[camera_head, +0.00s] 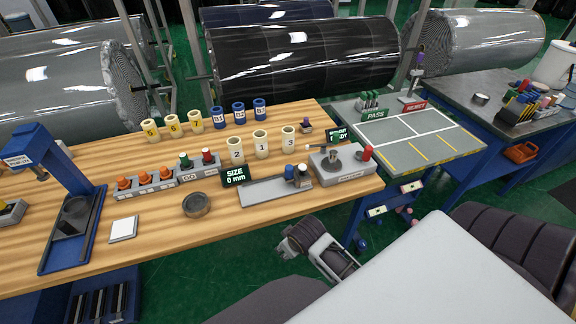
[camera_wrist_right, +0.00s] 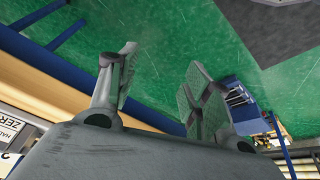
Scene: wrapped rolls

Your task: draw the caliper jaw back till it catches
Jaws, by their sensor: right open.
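The caliper is a flat grey rail (camera_head: 262,192) near the front right of the wooden table, with a dark display reading "SIZE 0 mm" (camera_head: 236,177) at its left end. A small dark-blue and black piece with pale knobs, which looks like the jaw (camera_head: 299,178), stands at the rail's right end. My right gripper (camera_head: 288,243) is past the table's front edge, low over the green floor and apart from the caliper. In the right wrist view its fingers (camera_wrist_right: 155,88) are spread with only floor between them. My left gripper is not in view.
Left are a round dish (camera_head: 197,204), a white tile (camera_head: 123,229) and a blue press frame (camera_head: 75,220). A pale surface (camera_head: 450,270) fills the lower right.

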